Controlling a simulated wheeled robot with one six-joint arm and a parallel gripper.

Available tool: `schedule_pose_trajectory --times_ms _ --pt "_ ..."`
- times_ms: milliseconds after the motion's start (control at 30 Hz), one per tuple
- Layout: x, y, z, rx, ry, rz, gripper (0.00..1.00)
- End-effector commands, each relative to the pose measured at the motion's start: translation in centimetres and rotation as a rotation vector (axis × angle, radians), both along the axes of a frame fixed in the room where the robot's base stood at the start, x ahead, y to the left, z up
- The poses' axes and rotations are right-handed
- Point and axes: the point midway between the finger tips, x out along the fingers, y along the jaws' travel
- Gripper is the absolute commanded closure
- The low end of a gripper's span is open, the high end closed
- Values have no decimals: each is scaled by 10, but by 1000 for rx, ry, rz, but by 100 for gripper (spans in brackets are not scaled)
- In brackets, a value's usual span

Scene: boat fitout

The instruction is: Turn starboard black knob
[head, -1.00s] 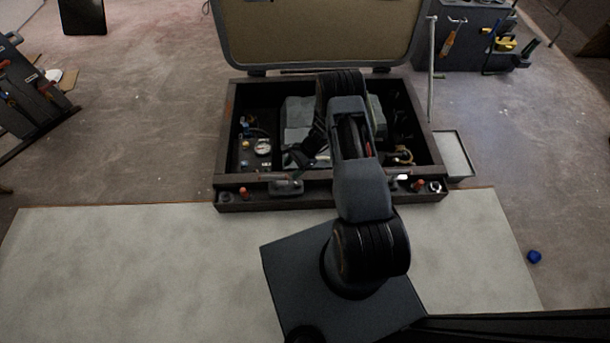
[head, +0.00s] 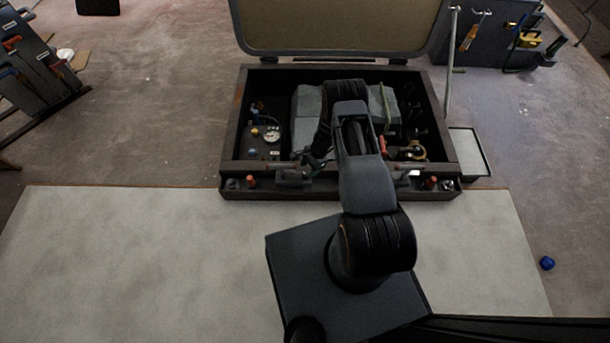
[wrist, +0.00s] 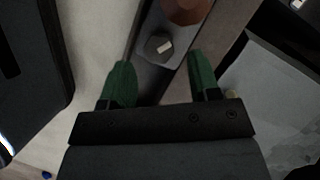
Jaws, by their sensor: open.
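A dark knob with a white mark (wrist: 158,46) sits on the box's front ledge in the wrist view. It lies just beyond and between my open green fingertips, apart from both. My gripper (wrist: 158,80) is empty. A copper-orange knob (wrist: 187,8) stands just past the dark knob. In the head view my gripper (head: 293,176) is small and dim over the front ledge, so which dark knob lies under it is hard to tell there. A dark knob (head: 232,184) shows at the ledge's left end, and a pale-ringed knob (head: 447,185) at its right end.
The open box (head: 228,130) holds grey blocks (head: 306,112) and a round gauge (head: 271,134). Its lid (head: 340,25) stands up behind. Orange knobs (head: 250,182) flank the ledge. A pale mat (head: 130,250) lies in front; a blue object (head: 547,263) is on the floor at right.

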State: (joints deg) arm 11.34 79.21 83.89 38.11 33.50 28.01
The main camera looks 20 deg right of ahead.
Motion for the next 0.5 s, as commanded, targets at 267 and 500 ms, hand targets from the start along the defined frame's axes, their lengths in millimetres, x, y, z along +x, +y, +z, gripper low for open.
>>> schedule_pose_trajectory --times_ms 267,500 --pt "-3 12 -28 0 1 1 44" --pt "-4 14 -33 0 0 1 44"
